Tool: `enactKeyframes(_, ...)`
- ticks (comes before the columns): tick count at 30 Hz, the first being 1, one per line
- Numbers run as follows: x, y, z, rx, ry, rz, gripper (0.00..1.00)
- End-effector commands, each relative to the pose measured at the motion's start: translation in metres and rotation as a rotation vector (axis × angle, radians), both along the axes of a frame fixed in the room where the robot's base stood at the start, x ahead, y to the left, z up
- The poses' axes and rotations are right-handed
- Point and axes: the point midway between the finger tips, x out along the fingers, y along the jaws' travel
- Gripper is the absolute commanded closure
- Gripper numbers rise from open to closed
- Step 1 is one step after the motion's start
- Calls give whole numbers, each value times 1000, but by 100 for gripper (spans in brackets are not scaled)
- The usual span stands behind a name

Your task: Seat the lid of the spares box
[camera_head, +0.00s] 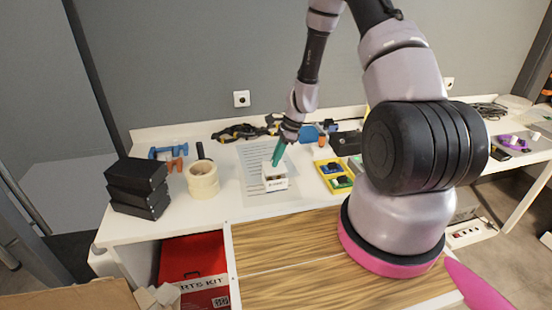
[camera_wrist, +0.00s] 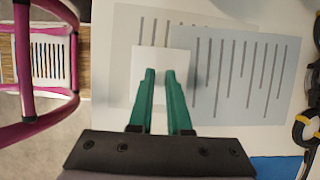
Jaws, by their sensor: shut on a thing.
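The spares box (camera_head: 277,184) is a small white box with dark print on its front, standing on a grey printed sheet on the table. My gripper (camera_head: 276,163) has green fingers that point down at the box's top. In the wrist view my gripper (camera_wrist: 161,72) is shut, with its fingertips close together over a white square surface (camera_wrist: 160,56). What it holds looks like the white lid, largely hidden by the fingers. I cannot tell whether the lid touches the box's rim or how level it sits.
Tape rolls (camera_head: 202,180) and stacked black boxes (camera_head: 138,188) stand to the left. A yellow tray (camera_head: 334,184) with small parts lies close on the right. Blue and orange clamps (camera_head: 170,153) and black cables (camera_head: 240,132) lie behind. A red parts kit carton (camera_head: 195,268) sits below.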

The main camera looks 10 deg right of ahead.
Motion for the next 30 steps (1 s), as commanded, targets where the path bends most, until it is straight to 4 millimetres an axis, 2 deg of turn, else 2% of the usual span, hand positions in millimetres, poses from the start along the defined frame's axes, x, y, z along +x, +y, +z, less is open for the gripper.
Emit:
enactKeyframes(14,0,0,-2,0,0,0,100)
enactKeyframes(30,0,0,-18,1,0,-1,100)
